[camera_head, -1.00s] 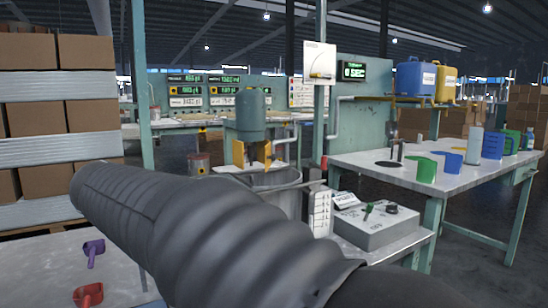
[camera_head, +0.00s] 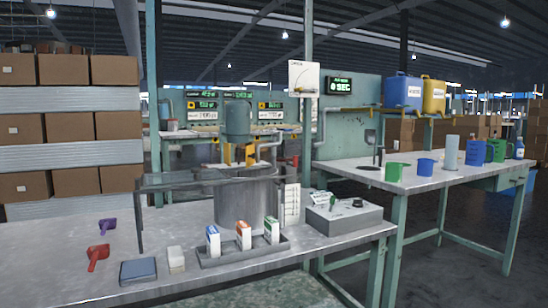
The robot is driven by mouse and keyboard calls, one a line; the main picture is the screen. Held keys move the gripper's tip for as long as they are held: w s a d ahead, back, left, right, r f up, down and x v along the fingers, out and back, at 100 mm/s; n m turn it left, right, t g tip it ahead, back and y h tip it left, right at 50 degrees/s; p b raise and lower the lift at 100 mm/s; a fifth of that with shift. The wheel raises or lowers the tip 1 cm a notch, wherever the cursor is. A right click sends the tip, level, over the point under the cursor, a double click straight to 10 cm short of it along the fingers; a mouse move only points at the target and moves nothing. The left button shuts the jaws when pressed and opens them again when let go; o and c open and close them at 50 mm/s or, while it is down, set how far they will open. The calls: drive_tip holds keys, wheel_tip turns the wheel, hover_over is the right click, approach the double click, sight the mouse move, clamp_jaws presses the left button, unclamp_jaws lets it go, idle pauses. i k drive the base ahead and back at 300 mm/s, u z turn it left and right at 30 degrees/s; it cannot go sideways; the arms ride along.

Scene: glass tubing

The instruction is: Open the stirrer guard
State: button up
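A grey metal vat (camera_head: 246,203) stands at the back of the near workbench, with a green cylindrical motor (camera_head: 237,120) above it and yellow brackets (camera_head: 250,154) below the motor. A dark, thin, flat frame (camera_head: 180,181) runs across the vat's top and out to the left, on a dark post; it may be the stirrer guard, but I cannot tell for sure, nor whether it is open. My gripper and arm are out of view.
The near workbench (camera_head: 200,292) carries a purple scoop (camera_head: 107,226), a red scoop (camera_head: 97,256), a blue-grey flat pad (camera_head: 138,271) and a rack (camera_head: 245,251) of small cartons. Another bench (camera_head: 440,178) at right holds jugs. Boxed shelves stand at left.

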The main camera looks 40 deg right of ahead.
sight(249, 162)
drive_tip(key=u, duration=0.05)
drive_tip(key=k, duration=0.65)
drive_tip(key=z, duration=0.85)
drive_tip(key=i, duration=1.15)
drive_tip(key=u, duration=0.6)
